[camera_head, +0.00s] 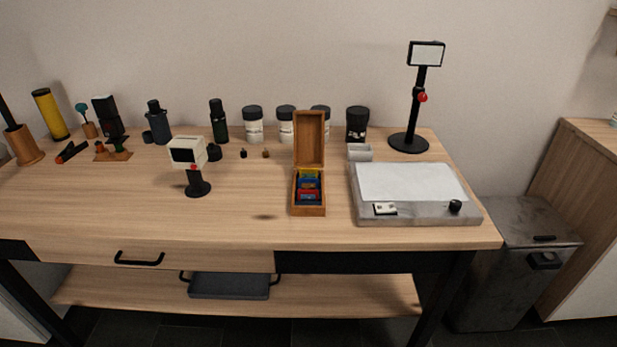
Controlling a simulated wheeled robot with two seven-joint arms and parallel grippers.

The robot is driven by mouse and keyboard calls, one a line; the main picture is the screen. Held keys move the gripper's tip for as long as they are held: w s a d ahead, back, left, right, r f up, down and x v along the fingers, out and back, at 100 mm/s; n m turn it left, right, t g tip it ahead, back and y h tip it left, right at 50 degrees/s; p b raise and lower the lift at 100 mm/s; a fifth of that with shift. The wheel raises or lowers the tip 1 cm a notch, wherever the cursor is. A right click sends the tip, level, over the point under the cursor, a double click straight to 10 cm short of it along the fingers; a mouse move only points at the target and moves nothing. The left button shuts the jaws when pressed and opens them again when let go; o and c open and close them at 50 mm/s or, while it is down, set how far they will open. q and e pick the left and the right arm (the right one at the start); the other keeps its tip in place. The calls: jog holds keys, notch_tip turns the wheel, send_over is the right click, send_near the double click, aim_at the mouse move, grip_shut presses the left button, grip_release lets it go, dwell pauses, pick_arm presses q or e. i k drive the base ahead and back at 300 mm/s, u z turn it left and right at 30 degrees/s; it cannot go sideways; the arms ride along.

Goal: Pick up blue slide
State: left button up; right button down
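An open wooden box (309,212) stands on the table (110,210) right of the middle, its lid upright at the back. Several coloured slides stand in a row inside it. A blue slide (308,184) sits between a yellow slide (309,174) behind it and a red slide (309,195) in front. Only the upper part of the blue slide shows; the box walls and the red slide hide the rest. Neither of my grippers is in view.
A small slide viewer (187,153) on a black stand is left of the box. Bottles and jars line the back. The table front is mostly clear.

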aim_at(303, 183)
jog(key=u, duration=1.9)
jog(key=i, duration=0.8)
jog(key=z, duration=1.55)
